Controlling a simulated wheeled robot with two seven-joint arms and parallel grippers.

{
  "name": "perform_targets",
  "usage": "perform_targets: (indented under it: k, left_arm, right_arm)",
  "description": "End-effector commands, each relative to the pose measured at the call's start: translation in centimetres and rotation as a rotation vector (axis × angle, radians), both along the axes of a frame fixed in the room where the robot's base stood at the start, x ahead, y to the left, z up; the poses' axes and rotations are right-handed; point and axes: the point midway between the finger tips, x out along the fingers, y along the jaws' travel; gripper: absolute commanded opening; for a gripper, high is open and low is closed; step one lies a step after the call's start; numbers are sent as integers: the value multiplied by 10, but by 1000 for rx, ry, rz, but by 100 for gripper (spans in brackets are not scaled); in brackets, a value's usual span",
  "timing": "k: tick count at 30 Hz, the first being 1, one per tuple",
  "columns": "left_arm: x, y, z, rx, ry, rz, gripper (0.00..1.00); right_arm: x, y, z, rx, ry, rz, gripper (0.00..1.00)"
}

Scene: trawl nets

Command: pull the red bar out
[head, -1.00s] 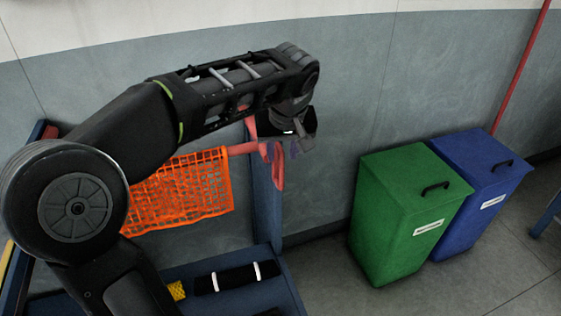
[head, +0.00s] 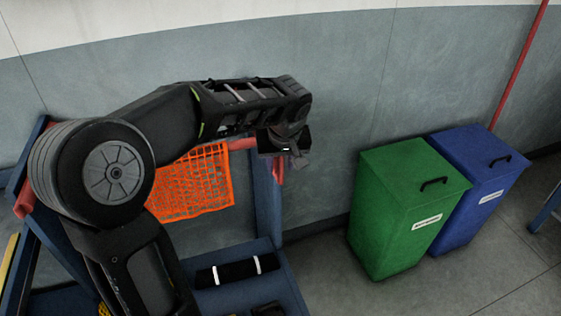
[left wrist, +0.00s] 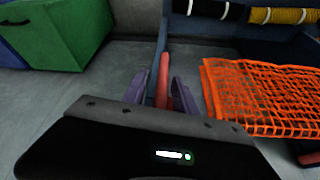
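The red bar (head: 242,144) runs sideways above the orange net (head: 195,183), with a red part hanging at its right end (head: 278,172). My left arm covers much of it. Contact cannot be told. The orange net (left wrist: 262,98) lies to the right there. My right gripper is not in view.
A blue frame (head: 267,205) with a shelf stands around the net; a black roll with white bands (head: 237,271) lies on the shelf. A green bin (head: 400,210) and a blue bin (head: 478,185) stand to the right. Floor between frame and bins is clear.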

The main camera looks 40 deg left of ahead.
Motion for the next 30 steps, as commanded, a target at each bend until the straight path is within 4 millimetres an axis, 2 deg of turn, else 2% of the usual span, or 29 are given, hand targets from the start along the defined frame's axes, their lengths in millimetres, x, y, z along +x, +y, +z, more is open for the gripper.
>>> perform_targets:
  k: [6, 19, 30]
  left_arm:
    - [0, 0, 0, 0, 0, 0, 34]
    - [0, 0, 0, 0, 0, -1, 0]
    - [0, 0, 0, 0, 0, -1, 0]
  right_arm:
    - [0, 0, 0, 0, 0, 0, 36]
    - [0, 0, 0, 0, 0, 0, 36]
    - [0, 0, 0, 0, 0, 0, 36]
